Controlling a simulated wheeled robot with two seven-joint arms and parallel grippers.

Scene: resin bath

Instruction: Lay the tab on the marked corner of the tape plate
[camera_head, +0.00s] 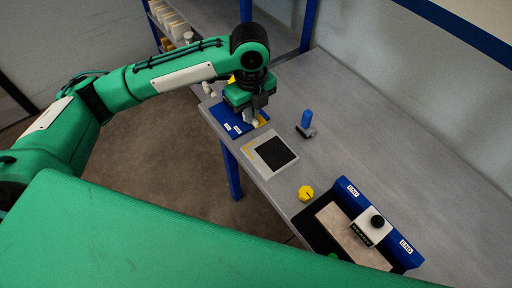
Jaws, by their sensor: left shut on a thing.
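My left gripper (251,118) reaches down over the blue tray (222,116) near the table's left edge. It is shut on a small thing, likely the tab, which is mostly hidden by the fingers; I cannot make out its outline. A pale grey plate with a black square (272,153) lies just in front of the blue tray, with small yellow marks along its left side. It looks like the tape plate. The gripper is behind this plate, not over it. My right gripper is not in view.
A blue cylinder on a dark base (306,121) stands right of the plate. A yellow knob (306,193) sits in front. A blue-walled bath (405,254) with a white block (369,228) is at the lower right. The grey table (400,165) is clear at the right.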

